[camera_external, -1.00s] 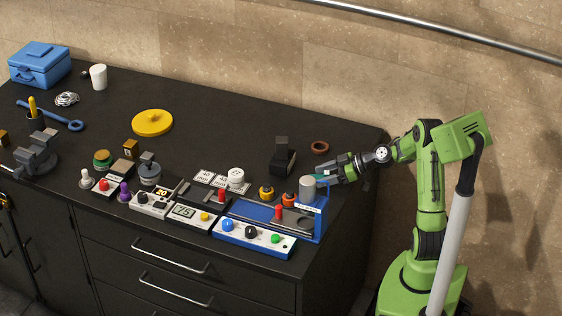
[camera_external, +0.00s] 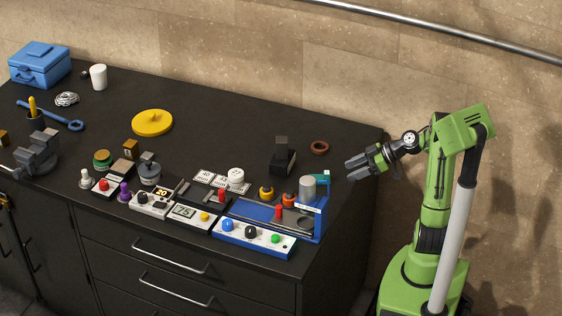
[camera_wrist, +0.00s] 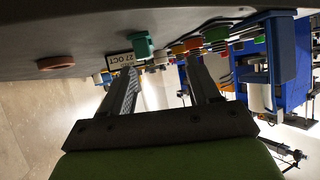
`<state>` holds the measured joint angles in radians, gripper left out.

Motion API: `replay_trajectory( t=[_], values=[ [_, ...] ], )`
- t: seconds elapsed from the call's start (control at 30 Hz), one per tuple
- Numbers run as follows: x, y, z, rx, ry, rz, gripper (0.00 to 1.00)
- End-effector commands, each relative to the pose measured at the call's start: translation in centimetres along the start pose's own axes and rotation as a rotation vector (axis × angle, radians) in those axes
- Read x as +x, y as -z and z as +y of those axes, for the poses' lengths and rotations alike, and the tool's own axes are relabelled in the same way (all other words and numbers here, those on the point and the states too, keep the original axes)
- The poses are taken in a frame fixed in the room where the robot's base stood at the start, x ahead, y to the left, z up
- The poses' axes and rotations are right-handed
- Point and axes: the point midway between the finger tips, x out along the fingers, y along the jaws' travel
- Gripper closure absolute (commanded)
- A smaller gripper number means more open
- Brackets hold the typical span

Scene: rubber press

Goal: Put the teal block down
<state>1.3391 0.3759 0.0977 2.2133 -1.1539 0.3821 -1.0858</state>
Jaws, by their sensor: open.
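The teal block (camera_external: 322,181) shows in the external view as a small patch at the bench's right end, just behind the grey cylinder of the blue press (camera_external: 318,226). The press partly hides it. In the wrist view the teal block (camera_wrist: 143,46) rests on the dark bench top, beyond my fingertips and clear of them. My gripper (camera_external: 348,170) is open and empty to the right of the block, near the bench's right edge. Its two spread fingers also show in the wrist view (camera_wrist: 161,68).
A brown ring (camera_external: 320,148) and a black block-shaped stand (camera_external: 282,158) lie behind the press. A small sign reading 27 OCT (camera_wrist: 120,59) is near the block. Control boxes (camera_external: 190,214) crowd the bench front. The bench behind them is mostly clear.

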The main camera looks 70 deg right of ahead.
Motion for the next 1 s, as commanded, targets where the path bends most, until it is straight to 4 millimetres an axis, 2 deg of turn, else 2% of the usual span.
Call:
replay_trajectory(
  t=[0.03,0.1,0.2,0.27,0.33,0.43,0.53,0.63,0.9,1.0],
  values=[
    [1.4,0.8,-2.4,-0.013,0.042,-0.082,0.39],
    [2.9,1.3,-5.9,-0.003,0.075,-0.228,0.39],
    [3.3,1.5,-10.9,0.014,0.056,-0.421,0.39],
    [2.7,1.6,-13.8,0.026,0.010,-0.514,0.39],
    [1.2,1.6,-17.0,0.049,-0.070,-0.588,0.39],
    [-2.0,1.2,-20.4,0.113,-0.197,-0.616,0.39],
    [-4.8,0.5,-22.0,0.201,-0.286,-0.588,0.39],
    [-6.4,-0.1,-22.6,0.266,-0.326,-0.562,0.39],
    [-6.8,-0.2,-22.6,0.291,-0.341,-0.555,0.39],
    [-7.1,0.3,-22.6,0.290,-0.340,-0.555,0.39]
  ],
)
